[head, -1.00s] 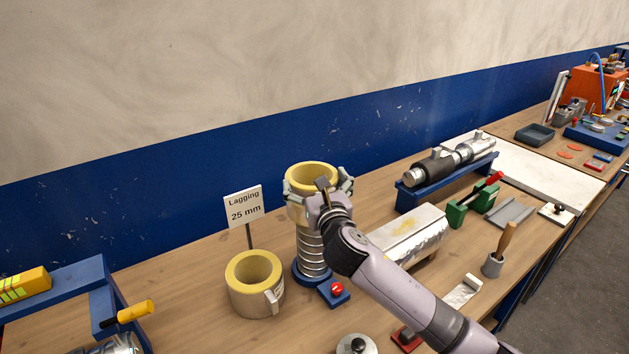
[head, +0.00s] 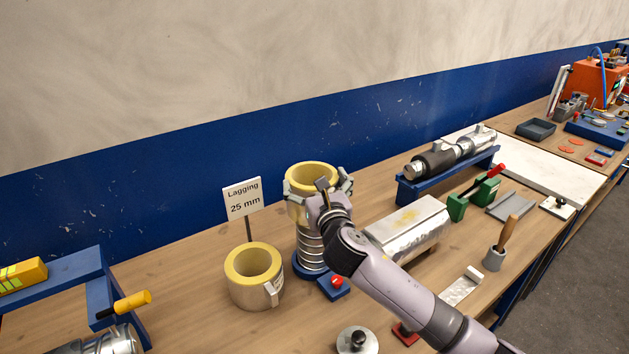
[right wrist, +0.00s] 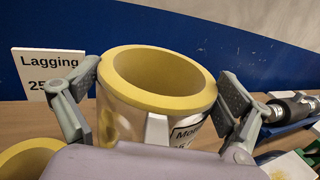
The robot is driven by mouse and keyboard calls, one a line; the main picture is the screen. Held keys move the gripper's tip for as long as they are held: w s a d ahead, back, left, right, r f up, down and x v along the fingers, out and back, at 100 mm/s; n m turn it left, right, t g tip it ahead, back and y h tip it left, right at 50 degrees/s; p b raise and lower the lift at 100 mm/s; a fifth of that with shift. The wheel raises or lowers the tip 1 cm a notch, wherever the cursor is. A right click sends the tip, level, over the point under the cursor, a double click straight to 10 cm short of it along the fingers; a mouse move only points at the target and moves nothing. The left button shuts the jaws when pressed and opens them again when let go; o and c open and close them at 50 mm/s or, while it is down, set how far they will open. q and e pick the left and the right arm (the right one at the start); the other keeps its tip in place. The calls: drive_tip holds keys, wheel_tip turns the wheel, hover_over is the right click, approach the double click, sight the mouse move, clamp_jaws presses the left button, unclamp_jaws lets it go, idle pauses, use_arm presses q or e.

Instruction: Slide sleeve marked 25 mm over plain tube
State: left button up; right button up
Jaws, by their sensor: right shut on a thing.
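My right gripper (head: 318,188) is shut on a sleeve (head: 300,212) with a thick yellow lining and a pale silvery outside. The sleeve is upright, around or directly above the top of a ribbed metal tube (head: 311,250) that stands on a blue base. The sleeve's lower edge and the tube's top are hidden by the gripper and sleeve. In the right wrist view the sleeve (right wrist: 160,80) sits between both fingers, with a partly hidden printed label. A second yellow-lined sleeve (head: 252,290) stands on the bench by a sign (head: 242,198) reading "Lagging 25 mm". My left gripper is not in view.
A red button on a blue box (head: 337,286) sits close to the tube's base. A foil-covered block (head: 408,228), a blue rack with a dark-banded pipe (head: 445,160) and a green tool (head: 475,198) lie to the right. A blue stand (head: 60,285) is at the left.

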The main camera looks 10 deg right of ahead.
sight(316, 241)
drive_tip(key=shift+f+b, duration=5.5)
drive_tip(key=shift+f, duration=2.9)
drive_tip(key=o, duration=0.9)
drive_tip(key=shift+c, duration=0.2)
drive_tip(key=shift+s, duration=0.15)
drive_tip(key=s, duration=1.1)
drive_tip(key=shift+s+d, duration=0.25)
drive_tip(key=shift+s, duration=0.15)
